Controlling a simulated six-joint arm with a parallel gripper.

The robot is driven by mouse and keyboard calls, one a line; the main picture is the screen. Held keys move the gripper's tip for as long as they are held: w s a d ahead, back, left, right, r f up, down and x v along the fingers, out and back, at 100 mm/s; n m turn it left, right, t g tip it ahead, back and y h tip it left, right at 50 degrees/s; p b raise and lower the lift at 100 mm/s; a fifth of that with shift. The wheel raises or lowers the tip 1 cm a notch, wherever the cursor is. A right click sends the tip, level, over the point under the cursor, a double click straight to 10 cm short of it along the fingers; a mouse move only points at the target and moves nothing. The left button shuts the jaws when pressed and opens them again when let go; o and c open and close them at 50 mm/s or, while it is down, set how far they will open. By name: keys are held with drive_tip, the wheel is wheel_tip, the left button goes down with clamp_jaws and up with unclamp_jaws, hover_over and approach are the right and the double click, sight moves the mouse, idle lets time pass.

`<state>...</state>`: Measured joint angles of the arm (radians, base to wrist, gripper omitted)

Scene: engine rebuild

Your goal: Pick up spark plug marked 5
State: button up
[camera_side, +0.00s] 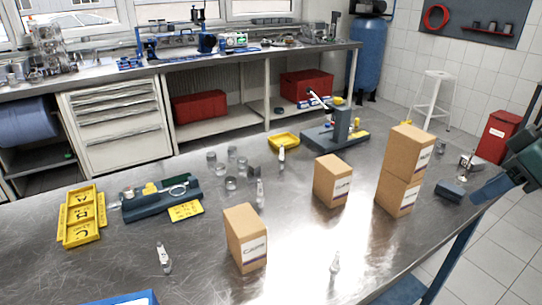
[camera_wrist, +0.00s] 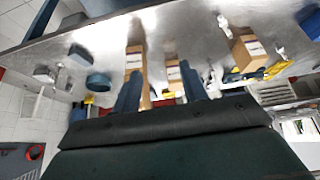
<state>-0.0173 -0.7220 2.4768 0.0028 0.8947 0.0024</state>
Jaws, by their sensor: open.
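Several small white-and-metal spark plugs stand upright on the metal table in the side view: a front-left plug (camera_side: 163,258), a front-right plug (camera_side: 336,263), a middle plug (camera_side: 260,193) and a back plug (camera_side: 282,154). Their numbers are too small to read, so I cannot tell which is marked 5. My gripper (camera_side: 482,190) is at the right edge of the side view, beyond the stacked boxes and far from these plugs. In the wrist view its two blue fingers (camera_wrist: 160,75) are apart, with no object visibly held between them.
Cardboard boxes stand at the front (camera_side: 246,238), middle (camera_side: 332,181) and, stacked, right (camera_side: 407,155). A stand (camera_side: 338,130) and yellow bin (camera_side: 284,141) are behind. The front centre is mostly clear.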

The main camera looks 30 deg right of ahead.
drive_tip(key=w+a+r+n+y, duration=0.1)
drive_tip(key=w+a+r, duration=0.15)
drive_tip(key=w, duration=0.35)
drive_tip(key=w+a+r+n, duration=0.1)
drive_tip(key=w+a, duration=0.3)
drive_tip(key=w, duration=0.2)
drive_tip(key=n+y, duration=0.2)
drive_tip(key=n, duration=0.3)
hover_over(160, 254)
drive_tip(key=s+d, duration=0.4)
wheel_tip(160, 254, down, 11)
drive_tip(key=shift+s+a+f+g, duration=0.1)
drive_tip(key=shift+s+a+g, duration=0.1)
drive_tip(key=shift+g, duration=0.1)
drive_tip(key=shift+w+f, duration=0.1)
drive_tip(key=shift+x, duration=4.2)
drive_tip(key=shift+a, duration=0.15)
drive_tip(key=shift+x, duration=2.6)
